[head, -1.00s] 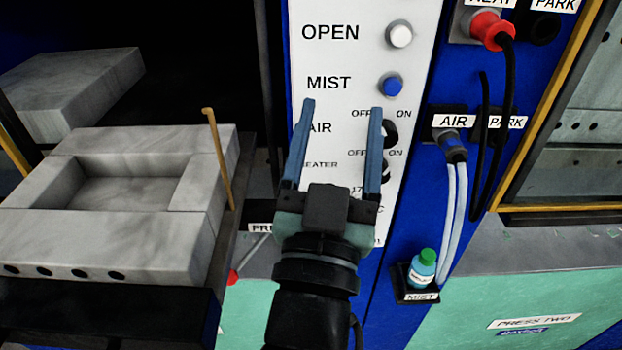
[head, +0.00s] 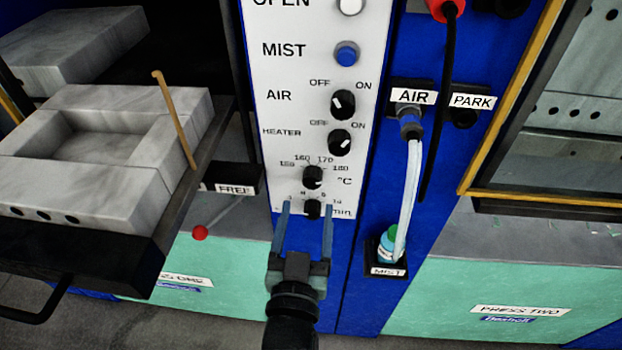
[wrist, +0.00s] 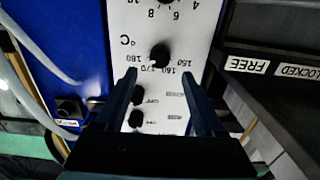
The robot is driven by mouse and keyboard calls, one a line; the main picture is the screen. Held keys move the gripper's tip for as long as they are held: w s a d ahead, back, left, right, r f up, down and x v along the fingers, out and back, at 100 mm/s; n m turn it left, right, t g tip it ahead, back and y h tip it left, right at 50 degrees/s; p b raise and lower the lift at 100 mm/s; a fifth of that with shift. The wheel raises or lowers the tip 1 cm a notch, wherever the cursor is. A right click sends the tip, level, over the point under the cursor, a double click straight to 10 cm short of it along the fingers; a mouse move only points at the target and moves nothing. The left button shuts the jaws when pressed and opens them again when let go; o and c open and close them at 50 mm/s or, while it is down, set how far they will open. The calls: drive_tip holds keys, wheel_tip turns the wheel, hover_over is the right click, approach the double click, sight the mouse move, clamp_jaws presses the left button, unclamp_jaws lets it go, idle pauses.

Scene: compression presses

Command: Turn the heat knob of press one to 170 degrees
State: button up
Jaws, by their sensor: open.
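The heat knob (head: 313,177) is a small black dial on press one's white panel (head: 285,105), with a °C scale marked from 150 to 180. I cannot read its pointer clearly. My gripper (head: 306,213) is open and empty in front of the lower panel. In the head view its fingertips show below the heat knob, on either side of the black minute dial (head: 312,208). In the wrist view the picture is upside down; the heat knob (wrist: 159,55) shows just beyond the gap between the fingertips (wrist: 159,77), apart from them.
The black air knob (head: 343,104) and heater knob (head: 339,142) sit above the heat knob. A hose hangs from the AIR socket at the right, beside a mist bottle (head: 388,247). A stone mould (head: 150,175) on a dark tray and a red-tipped lever (head: 200,232) stand at the left.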

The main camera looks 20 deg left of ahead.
sight(312, 183)
drive_tip(key=p+x, duration=0.1)
drive_tip(key=x, duration=0.5)
drive_tip(key=shift+w+p, duration=0.35)
drive_tip(key=shift+w, duration=0.05)
clamp_jaws()
